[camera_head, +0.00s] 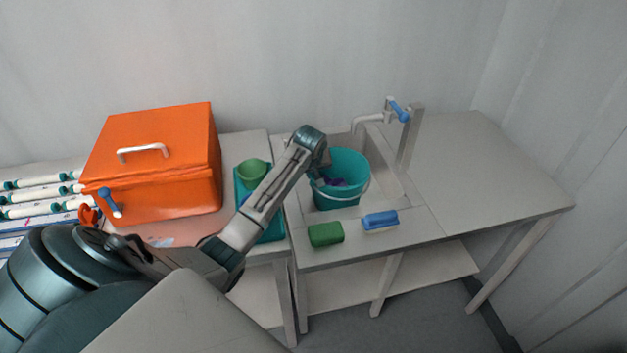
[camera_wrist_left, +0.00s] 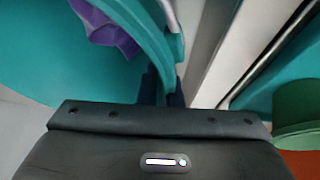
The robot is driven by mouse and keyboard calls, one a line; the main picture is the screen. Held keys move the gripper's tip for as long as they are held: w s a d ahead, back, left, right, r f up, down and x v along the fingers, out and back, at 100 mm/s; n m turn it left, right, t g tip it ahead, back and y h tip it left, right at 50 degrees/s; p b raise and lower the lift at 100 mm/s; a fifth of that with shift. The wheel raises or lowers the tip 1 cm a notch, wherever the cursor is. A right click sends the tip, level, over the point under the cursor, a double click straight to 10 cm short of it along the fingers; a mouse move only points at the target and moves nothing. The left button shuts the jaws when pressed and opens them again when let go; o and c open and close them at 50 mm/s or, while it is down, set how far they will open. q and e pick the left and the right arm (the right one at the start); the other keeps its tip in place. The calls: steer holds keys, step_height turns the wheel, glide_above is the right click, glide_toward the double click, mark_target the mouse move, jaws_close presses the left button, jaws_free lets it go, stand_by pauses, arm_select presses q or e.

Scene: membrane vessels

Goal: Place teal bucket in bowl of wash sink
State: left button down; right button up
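The teal bucket (camera_head: 345,167) is upright at the bowl of the wash sink (camera_head: 391,187), with something purple (camera_head: 338,183) inside. I cannot tell whether its base rests on the bowl's floor or hangs just above it. My left gripper (camera_head: 318,180) is at the bucket's left rim, pointing down. In the left wrist view the bucket's wall (camera_wrist_left: 150,35) runs between the dark fingers (camera_wrist_left: 163,88), which look closed on it. The fingertips are partly hidden. My right gripper is not in view.
A blue-and-white brush (camera_head: 380,221) and a green sponge (camera_head: 325,234) lie on the sink's front ledge. A faucet (camera_head: 372,117) stands behind the bowl. A teal tray (camera_head: 270,232) with a green cup (camera_head: 251,171) and an orange box (camera_head: 165,165) are left. The right counter is clear.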

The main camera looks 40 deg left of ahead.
arm_select(q)
steer(key=x, duration=0.4)
steer(key=shift+s+d+f+p, duration=0.2)
steer(key=shift+d+p, duration=0.15)
steer(key=shift+s, duration=0.15)
steer(key=shift+r, duration=0.15)
steer(key=c, duration=1.8)
jaws_free()
steer(key=shift+o, duration=1.1)
steer(key=shift+f, duration=0.2)
steer(key=shift+r, duration=0.1)
steer(key=shift+s+d+r, duration=0.15)
steer(key=shift+r, duration=0.35)
steer(key=b+v, duration=0.2)
steer(key=v, duration=0.8)
steer(key=shift+d+r, duration=0.1)
steer(key=shift+r, duration=0.05)
steer(key=shift+s+r, duration=0.15)
steer(key=shift+r, duration=0.2)
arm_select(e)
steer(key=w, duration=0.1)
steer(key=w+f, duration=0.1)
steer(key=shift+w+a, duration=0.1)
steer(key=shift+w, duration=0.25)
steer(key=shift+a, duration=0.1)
